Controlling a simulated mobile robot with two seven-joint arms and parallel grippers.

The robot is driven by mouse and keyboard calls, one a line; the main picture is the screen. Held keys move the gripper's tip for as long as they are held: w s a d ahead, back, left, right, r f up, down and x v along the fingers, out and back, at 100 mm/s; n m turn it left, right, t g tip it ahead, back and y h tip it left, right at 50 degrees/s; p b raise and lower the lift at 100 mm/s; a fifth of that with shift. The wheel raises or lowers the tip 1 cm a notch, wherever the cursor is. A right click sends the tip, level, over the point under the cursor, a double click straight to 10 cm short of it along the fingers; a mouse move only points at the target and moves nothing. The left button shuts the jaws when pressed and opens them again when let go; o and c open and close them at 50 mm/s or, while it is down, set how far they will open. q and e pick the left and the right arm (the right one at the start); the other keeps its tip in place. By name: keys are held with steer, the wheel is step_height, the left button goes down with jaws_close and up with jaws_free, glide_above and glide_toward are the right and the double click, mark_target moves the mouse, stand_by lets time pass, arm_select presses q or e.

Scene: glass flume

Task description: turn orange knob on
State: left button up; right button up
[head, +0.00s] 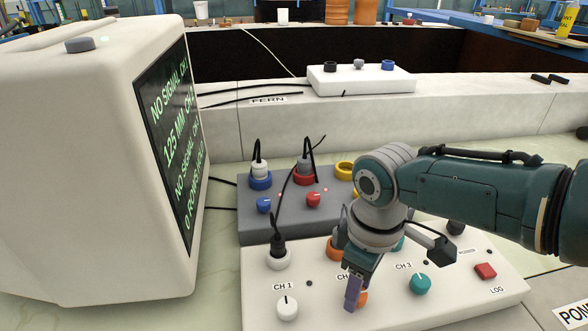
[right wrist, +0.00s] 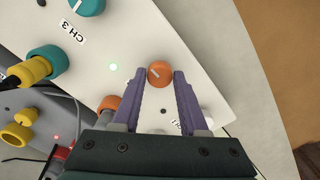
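The orange knob (head: 363,298) is on the white console (head: 470,293), partly hidden by my right gripper in the head view. My left gripper is not in view.
A white CH 1 knob (head: 287,307) and a teal CH 3 knob (head: 420,284) flank the orange one. A red button (head: 485,271) is at right. Behind stands a grey box (head: 252,222) with plugs and cables; a monitor (head: 95,160) is left.

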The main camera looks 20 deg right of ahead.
steer(key=o, duration=0.4)
steer(key=shift+c, duration=0.2)
step_height(320, 180, up, 10)
steer(key=p, duration=0.4)
steer(key=shift+p, duration=0.35)
